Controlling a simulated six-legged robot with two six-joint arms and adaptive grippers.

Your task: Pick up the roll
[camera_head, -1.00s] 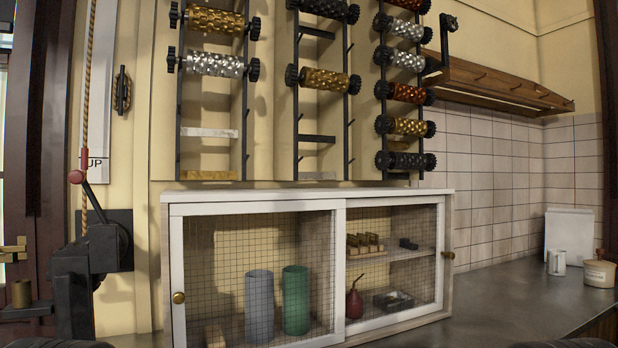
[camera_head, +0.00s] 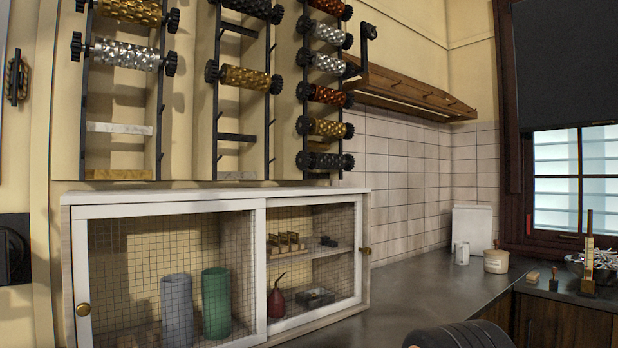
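Several patterned rolls with black toothed ends hang on three upright black racks. The left rack holds a gold roll (camera_head: 130,10) above a silver roll (camera_head: 126,54). The middle rack holds a gold roll (camera_head: 245,78) below a dark one (camera_head: 246,8). The right rack holds a column of rolls, among them a silver roll (camera_head: 325,62), a copper roll (camera_head: 326,95), a gold roll (camera_head: 325,128) and a dark roll (camera_head: 326,160) at the bottom. Neither gripper shows. A dark ribbed part at the bottom edge looks like part of my arm.
A white mesh-door cabinet (camera_head: 164,209) stands below the racks, with a grey and a green cylinder (camera_head: 216,303) inside. A dark counter (camera_head: 415,285) runs right, with a mug (camera_head: 461,253), a tub (camera_head: 496,261) and a metal bowl (camera_head: 575,265). A wooden peg shelf (camera_head: 410,97) juts from the wall.

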